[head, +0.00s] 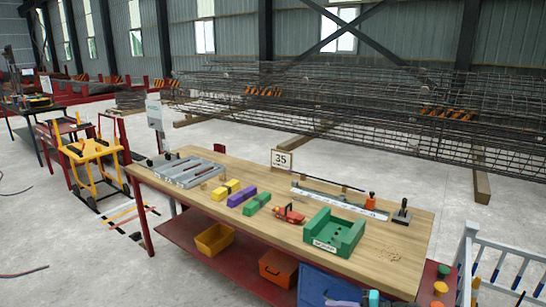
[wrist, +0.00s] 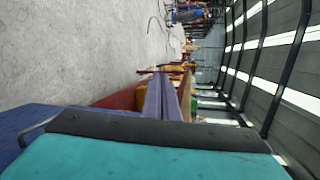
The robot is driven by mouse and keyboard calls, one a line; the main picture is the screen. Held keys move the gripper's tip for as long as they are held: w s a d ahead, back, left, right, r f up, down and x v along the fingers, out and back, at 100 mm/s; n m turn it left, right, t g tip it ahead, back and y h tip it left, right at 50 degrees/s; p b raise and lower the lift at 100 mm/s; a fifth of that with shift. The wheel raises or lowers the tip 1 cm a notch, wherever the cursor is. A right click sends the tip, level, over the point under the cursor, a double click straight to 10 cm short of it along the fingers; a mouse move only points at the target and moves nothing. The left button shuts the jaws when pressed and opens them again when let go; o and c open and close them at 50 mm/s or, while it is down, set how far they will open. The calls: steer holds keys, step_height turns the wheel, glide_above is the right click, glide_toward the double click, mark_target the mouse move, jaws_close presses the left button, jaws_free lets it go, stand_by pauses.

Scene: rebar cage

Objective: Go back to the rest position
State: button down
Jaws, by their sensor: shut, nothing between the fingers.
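My gripper (head: 336,302) shows only in part at the bottom edge of the head view, with purple fingers and a teal body. It is low in front of the workbench (head: 390,262), apart from the things on its top. In the wrist view my gripper (wrist: 166,80) has its purple fingers together, with nothing held between them. The teal and dark housing fills the bottom of that view. The wrist picture is turned on its side, with the concrete floor at left and the wall at right. Most of my arm is out of the head view.
The lower shelf holds a yellow bin (head: 214,239), an orange box (head: 278,268) and a blue box (head: 318,285).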

steer(key=s+a+f+n+g+h+b, duration=0.1)
steer(key=s+a+f+g+b, duration=0.15)
steer(key=s+a+f, duration=0.4)
steer(key=s+a+f+n+g+h+b, duration=0.1)
steer(key=s+a+f+g+h+b, duration=0.2)
steer(key=s+f, duration=0.7)
steer(key=s+a+f+n+g+b, duration=0.1)
steer(key=s+a+f+g, duration=0.2)
steer(key=s+a+f, duration=0.55)
steer(key=s+d+f+n+g+h+b, duration=0.25)
steer(key=s+d+f+h, duration=0.2)
steer(key=s+f, duration=0.55)
steer(key=s+d+f+n+h, duration=0.1)
steer(key=s+d+f+h, duration=0.1)
steer(key=d+h, duration=0.3)
steer(key=d+f, duration=0.1)
steer(key=d, duration=0.3)
steer(key=shift+s+d+f+h+p, duration=0.2)
steer(key=shift+d+h+p, duration=0.1)
steer(key=shift+h+p, duration=0.1)
